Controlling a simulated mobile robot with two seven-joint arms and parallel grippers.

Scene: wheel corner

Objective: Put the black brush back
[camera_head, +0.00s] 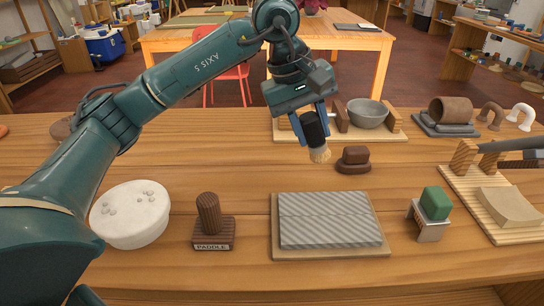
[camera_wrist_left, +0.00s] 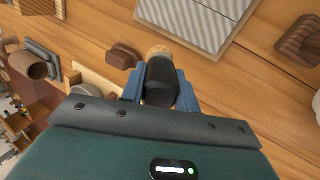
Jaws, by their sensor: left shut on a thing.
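The black brush (camera_head: 314,128) has a dark handle and pale tan bristles pointing down. My left gripper (camera_head: 310,126) is shut on its handle and holds it above the table, beyond the grey ridged board. In the left wrist view the brush (camera_wrist_left: 160,82) sits between the blue fingers of my left gripper (camera_wrist_left: 162,88), bristles away from the wrist. A small brown block (camera_head: 353,158) stands on the table just right of the bristles; it also shows in the left wrist view (camera_wrist_left: 122,57). My right gripper is not in view.
The grey ridged board (camera_head: 325,218) lies at front centre. A paddle block (camera_head: 212,235) and white round block (camera_head: 131,214) stand left. A grey bowl (camera_head: 367,113) sits in a wooden stand behind. A green block (camera_head: 435,203) stands right. The table's back left is mostly clear.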

